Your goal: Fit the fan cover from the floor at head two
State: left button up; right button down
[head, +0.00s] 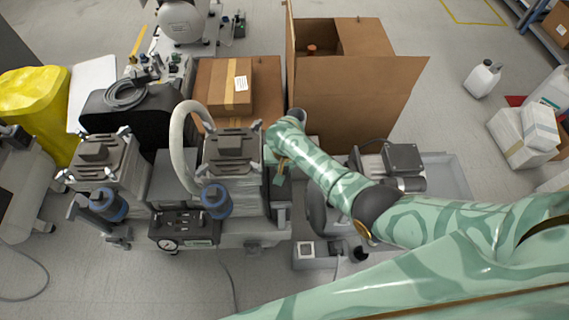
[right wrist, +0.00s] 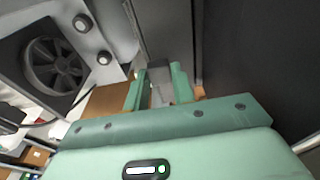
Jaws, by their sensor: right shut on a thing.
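The compressor has two grey heads on top, one at left (head: 100,158) and one at right (head: 232,150). My right gripper (head: 281,172) is low at the right side of the right head. In the right wrist view my right gripper (right wrist: 158,88) has its fingers closed on a grey piece, apparently the fan cover (right wrist: 165,35), which extends away from the fingers. Its far end and its contact with the head cannot be made out. A dark fan (right wrist: 57,64) in a square frame shows at upper left. My left gripper is not in view.
An open cardboard box (head: 350,95) stands behind my right arm, and a smaller closed box (head: 224,85) lies behind the compressor. A curved pale hose (head: 178,140) rises between the heads. A grey tray (head: 450,180) is at right. Floor toward the white jug (head: 482,78) is clear.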

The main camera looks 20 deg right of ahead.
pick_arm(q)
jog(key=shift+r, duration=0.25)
pick_arm(e)
jog(key=shift+r, duration=0.15)
pick_arm(q)
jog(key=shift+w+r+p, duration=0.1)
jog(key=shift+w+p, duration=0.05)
jog(key=shift+p, duration=0.25)
pick_arm(e)
jog(key=shift+f, duration=0.3)
dwell(0.6)
jog(key=c, duration=0.6)
grip_release()
jog(key=shift+f, duration=0.1)
pick_arm(q)
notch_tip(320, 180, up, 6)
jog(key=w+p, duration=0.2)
jog(key=p, duration=0.4)
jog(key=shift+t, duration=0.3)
pick_arm(e)
notch_tip(320, 180, up, 7)
jog(key=shift+r, duration=0.1)
jog(key=shift+s, duration=0.1)
